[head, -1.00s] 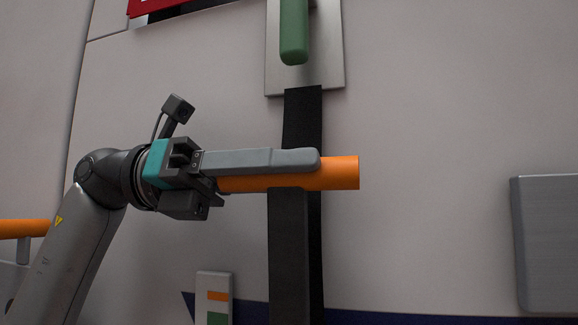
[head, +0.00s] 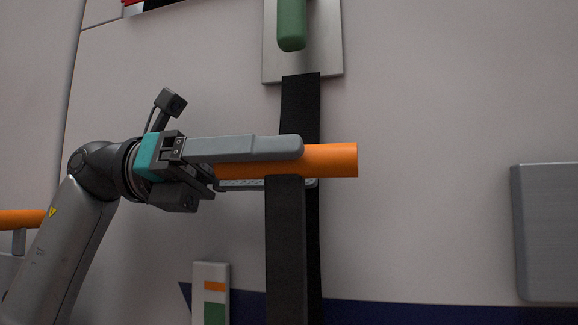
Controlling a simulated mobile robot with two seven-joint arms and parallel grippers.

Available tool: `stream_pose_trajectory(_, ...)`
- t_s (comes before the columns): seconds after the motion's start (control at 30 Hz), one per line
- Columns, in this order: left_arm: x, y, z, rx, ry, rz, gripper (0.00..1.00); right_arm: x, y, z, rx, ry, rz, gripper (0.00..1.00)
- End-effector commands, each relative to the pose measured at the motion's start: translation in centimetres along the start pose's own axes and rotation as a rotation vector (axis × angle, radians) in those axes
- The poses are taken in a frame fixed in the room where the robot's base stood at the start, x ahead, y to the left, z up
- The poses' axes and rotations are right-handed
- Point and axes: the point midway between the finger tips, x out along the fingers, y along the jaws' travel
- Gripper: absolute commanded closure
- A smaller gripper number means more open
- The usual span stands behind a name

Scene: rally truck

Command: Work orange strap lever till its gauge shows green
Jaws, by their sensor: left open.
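The orange strap lever (head: 332,160) is a round orange bar lying level across a black strap (head: 286,250) on the pale truck side. My left gripper (head: 303,166) comes from the left and straddles the bar, one grey finger above and in front of it, the other partly showing below. Its jaws are open around the bar; whether a finger touches it I cannot tell. The gauge (head: 196,295) is a pale plate low on the left with an orange band above a green one; its reading is unclear. My right gripper is out of view.
A green handle (head: 291,22) hangs on a metal plate (head: 328,60) above the strap. A grey metal box (head: 547,235) stands out at the right. Another orange bar (head: 22,219) is at the left edge. The panel between strap and box is clear.

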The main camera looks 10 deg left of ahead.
Motion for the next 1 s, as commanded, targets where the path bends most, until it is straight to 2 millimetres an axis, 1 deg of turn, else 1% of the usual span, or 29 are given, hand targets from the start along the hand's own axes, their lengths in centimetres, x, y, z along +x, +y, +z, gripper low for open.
stream_pose_trajectory(0.1, -2.3, 0.1, -0.1, -0.001, -0.004, 0.004, 0.36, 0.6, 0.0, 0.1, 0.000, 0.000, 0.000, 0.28)
stream_pose_trajectory(0.3, -6.7, 0.1, -0.1, -0.002, -0.003, 0.004, 0.36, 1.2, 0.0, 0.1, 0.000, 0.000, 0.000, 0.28)
stream_pose_trajectory(0.4, -8.5, 0.0, -0.1, 0.000, -0.002, 0.003, 0.36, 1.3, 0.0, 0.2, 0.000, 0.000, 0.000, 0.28)
stream_pose_trajectory(0.5, -9.8, 0.1, -0.1, -0.002, 0.000, 0.003, 0.36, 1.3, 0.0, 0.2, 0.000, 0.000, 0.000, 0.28)
stream_pose_trajectory(0.6, -10.6, 0.0, -0.1, 0.000, 0.000, 0.002, 0.36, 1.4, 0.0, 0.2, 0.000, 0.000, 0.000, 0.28)
stream_pose_trajectory(0.7, -10.9, 0.0, -0.1, 0.001, 0.000, 0.001, 0.36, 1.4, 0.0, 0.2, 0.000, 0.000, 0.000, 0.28)
stream_pose_trajectory(1.0, -10.9, 0.0, -0.1, 0.000, 0.001, 0.001, 0.36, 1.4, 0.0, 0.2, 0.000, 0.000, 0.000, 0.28)
